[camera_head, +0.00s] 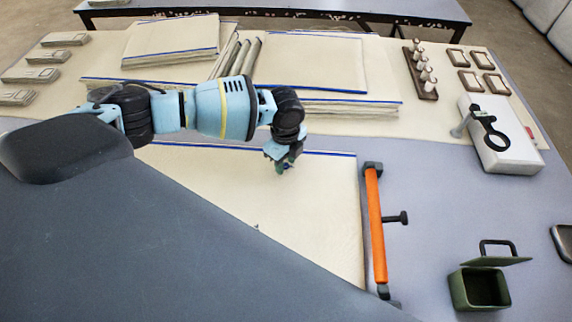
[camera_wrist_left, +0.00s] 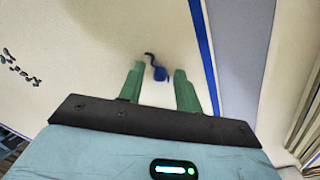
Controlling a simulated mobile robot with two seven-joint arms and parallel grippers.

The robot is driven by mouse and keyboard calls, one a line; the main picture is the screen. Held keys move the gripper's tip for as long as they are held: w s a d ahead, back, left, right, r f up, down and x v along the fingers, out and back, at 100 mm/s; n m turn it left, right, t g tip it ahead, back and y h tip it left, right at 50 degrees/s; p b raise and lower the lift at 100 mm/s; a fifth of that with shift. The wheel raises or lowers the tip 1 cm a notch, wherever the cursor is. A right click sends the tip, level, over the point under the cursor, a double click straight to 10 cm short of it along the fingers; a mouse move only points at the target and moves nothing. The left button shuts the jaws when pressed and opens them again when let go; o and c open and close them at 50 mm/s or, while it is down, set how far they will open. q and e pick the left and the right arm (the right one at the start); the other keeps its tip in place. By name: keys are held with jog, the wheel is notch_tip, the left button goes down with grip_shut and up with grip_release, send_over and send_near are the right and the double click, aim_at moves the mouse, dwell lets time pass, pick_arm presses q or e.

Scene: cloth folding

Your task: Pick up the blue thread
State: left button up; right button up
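The blue thread (camera_wrist_left: 159,73) is a small dark-blue tangle with a curled tail, lying on the cream cloth (camera_wrist_left: 85,45). In the left wrist view it shows between and just beyond the tips of my left gripper's green fingers (camera_wrist_left: 158,78). The fingers are apart with nothing between them that I can see gripped. In the head view my left gripper (camera_head: 284,167) is over the upper part of the front cloth (camera_head: 320,205), near its blue edge stripe; the thread is not clear there. My right gripper is not in view.
An orange-handled bar (camera_head: 376,225) lies right of the cloth. A green open box (camera_head: 480,288) stands at the front right. Folded cloth stacks (camera_head: 170,38) lie behind. A white device (camera_head: 505,140) stands at right. Dark chain-like marks (camera_wrist_left: 20,68) show on the cloth.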

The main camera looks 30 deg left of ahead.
aim_at(286, 163)
pick_arm(q)
jog(key=c, duration=0.6)
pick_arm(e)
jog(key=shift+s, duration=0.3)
pick_arm(q)
jog(key=shift+c, duration=0.2)
jog(key=shift+r, duration=0.15)
jog(key=shift+r, duration=0.55)
notch_tip(286, 163, up, 2)
jog(key=shift+r, duration=0.2)
jog(key=s+d, duration=0.1)
jog(key=d, duration=0.3)
jog(key=s+d, duration=0.2)
jog(key=d, duration=0.3)
jog(key=s+d+r, duration=0.1)
jog(key=s+d, duration=0.1)
jog(key=d, duration=0.3)
jog(key=shift+d+r, duration=0.1)
jog(key=shift+d, duration=0.15)
jog(key=shift+s+d, duration=0.1)
jog(key=shift+d, duration=0.25)
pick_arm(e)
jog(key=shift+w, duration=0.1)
pick_arm(q)
jog(key=shift+r, duration=0.15)
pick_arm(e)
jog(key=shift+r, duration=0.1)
